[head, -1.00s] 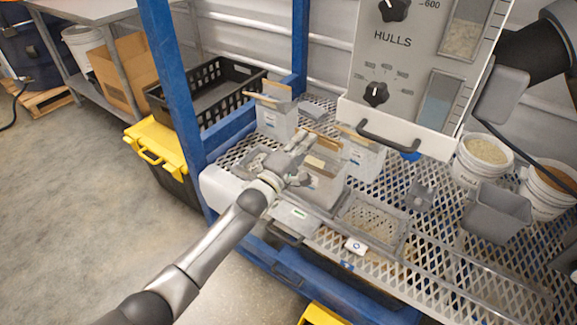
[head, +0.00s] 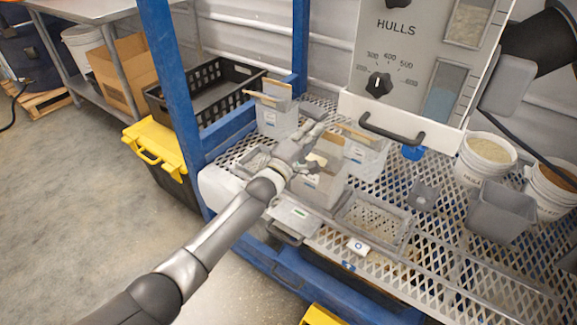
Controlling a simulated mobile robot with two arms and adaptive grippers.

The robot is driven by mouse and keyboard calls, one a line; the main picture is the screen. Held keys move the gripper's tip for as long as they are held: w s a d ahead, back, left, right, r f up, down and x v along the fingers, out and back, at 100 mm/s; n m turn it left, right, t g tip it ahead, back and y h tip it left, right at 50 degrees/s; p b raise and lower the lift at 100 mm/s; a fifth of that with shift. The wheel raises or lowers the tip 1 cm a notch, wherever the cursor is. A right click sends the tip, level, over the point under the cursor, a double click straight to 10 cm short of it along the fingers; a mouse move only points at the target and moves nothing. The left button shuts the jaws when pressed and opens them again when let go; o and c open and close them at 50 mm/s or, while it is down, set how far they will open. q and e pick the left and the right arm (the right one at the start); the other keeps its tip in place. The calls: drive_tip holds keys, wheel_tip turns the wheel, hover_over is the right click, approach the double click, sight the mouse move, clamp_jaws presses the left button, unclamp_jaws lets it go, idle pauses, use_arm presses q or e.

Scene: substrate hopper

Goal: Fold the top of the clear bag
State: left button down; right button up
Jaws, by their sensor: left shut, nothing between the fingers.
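The clear bag (head: 318,188), a pale see-through bag with a tan upper edge, stands on the metal mesh bench near the middle of the head view. My left arm comes in from the lower left. My left gripper (head: 316,144) is at the bag's top, shut with nothing between its fingers. The wrist and fingers hide part of the bag's top, and I cannot tell whether they touch it. Two similar bags stand behind, one at the back left (head: 276,122) and one to the right (head: 366,160). My right gripper is not in view.
A wire basket (head: 375,220), a grey bin (head: 500,212) and a white bucket (head: 483,165) stand to the right. A blue post (head: 170,80) rises at the left.

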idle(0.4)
